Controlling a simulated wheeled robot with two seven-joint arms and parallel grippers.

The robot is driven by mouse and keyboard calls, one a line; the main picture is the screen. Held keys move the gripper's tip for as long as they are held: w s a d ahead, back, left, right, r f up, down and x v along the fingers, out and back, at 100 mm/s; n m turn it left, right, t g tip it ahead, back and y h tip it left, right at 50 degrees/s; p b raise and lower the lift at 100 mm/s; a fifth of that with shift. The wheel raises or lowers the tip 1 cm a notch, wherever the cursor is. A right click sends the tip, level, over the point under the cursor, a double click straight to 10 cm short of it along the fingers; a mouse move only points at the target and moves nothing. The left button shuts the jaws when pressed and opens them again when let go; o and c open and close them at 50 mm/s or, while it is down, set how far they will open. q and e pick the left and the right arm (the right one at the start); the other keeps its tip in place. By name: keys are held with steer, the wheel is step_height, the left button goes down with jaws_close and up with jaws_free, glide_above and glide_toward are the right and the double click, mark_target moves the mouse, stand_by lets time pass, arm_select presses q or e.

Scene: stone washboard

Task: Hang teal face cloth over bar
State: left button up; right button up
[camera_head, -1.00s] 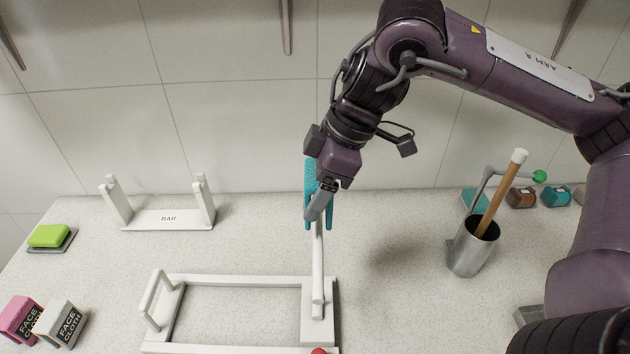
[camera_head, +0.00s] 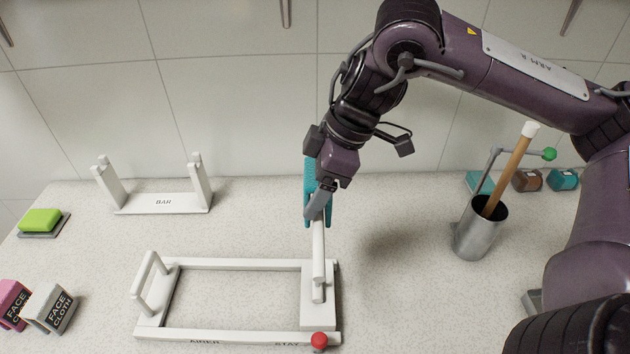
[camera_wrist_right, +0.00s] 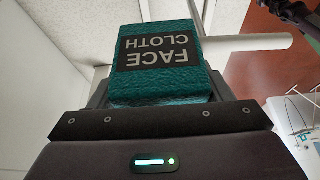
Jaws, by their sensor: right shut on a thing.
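The teal face cloth (camera_head: 310,178) is held by my right gripper (camera_head: 318,205) above the counter, near the back wall. In the right wrist view the cloth (camera_wrist_right: 160,55) shows its dark FACE CLOTH label upside down, between the fingers. Teal edges show on both sides of the bar's far end. The bar (camera_wrist_right: 245,42) also passes behind the cloth in the wrist view. Whether the cloth rests on it is hidden. My left gripper is not in view.
A white stand marked BAR (camera_head: 163,202) with two posts is at the left. A white frame (camera_head: 230,264) with a red knob (camera_head: 319,340) lies in front. Pink (camera_head: 12,303) and grey (camera_head: 50,308) cloths and green soap (camera_head: 40,219) are left; a metal cup (camera_head: 481,232) is right.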

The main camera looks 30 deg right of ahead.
steer(key=o, duration=1.1)
steer(key=shift+c, duration=0.2)
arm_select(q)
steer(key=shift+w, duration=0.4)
arm_select(e)
steer(key=p+v, duration=0.2)
steer(key=v, duration=0.4)
steer(key=shift+r+p, duration=0.3)
steer(key=shift+p, duration=0.05)
arm_select(q)
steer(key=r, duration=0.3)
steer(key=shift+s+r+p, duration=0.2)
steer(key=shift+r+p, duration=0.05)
steer(key=shift+p, duration=0.1)
arm_select(e)
steer(key=shift+s+d+r, duration=0.15)
steer(key=shift+d+r, duration=0.2)
steer(key=shift+r, duration=0.25)
steer(key=shift+f, duration=0.1)
